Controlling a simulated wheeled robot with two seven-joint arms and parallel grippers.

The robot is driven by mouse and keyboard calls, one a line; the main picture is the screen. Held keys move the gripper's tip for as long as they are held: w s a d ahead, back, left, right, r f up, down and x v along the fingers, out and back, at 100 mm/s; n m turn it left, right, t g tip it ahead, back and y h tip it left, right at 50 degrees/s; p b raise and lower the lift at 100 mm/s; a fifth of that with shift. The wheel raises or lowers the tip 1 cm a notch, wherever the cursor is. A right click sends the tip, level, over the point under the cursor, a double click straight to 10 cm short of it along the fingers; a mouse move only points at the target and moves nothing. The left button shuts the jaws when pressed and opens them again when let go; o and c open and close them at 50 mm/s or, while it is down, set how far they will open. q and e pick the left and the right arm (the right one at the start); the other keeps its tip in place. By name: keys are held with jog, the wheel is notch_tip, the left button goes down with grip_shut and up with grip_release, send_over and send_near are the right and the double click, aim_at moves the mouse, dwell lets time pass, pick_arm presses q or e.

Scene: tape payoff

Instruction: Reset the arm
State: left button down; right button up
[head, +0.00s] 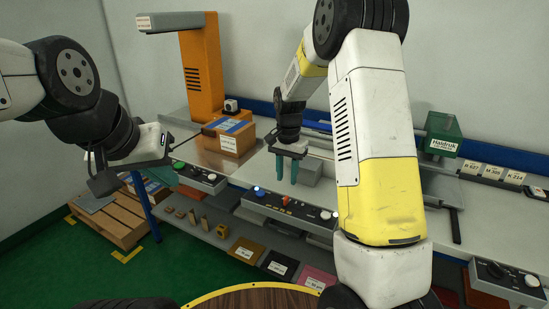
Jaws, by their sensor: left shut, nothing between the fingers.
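My left arm comes in from the left. Its gripper (165,177) is shut and empty, with teal fingers, in front of the left bench end and above the pallet side. My right arm, white and yellow, fills the middle right. Its gripper (287,169) points down over the middle of the bench. Its two teal fingers stand apart with nothing seen between them. A grey block (308,172) is behind and right of these fingers; I cannot tell whether they touch it. The right forearm hides part of the bench.
An orange column machine (201,70) stands at the back left, with a labelled orange box (237,136) before it. Control panels (290,209) line the bench front. A green machine (442,133) is at right. A wooden pallet (113,218) lies on the floor at left.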

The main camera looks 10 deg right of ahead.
jog(key=s+d+r+n+t+y, duration=0.2)
jog(key=s+r+n+t, duration=0.25)
jog(key=s+r, duration=1.4)
jog(key=s+r+n+t, duration=0.1)
jog(key=s+n, duration=0.2)
jog(key=s, duration=0.5)
jog(key=shift+s+r+t, duration=0.2)
jog(key=shift+r+t, duration=0.05)
jog(key=shift+t, duration=0.1)
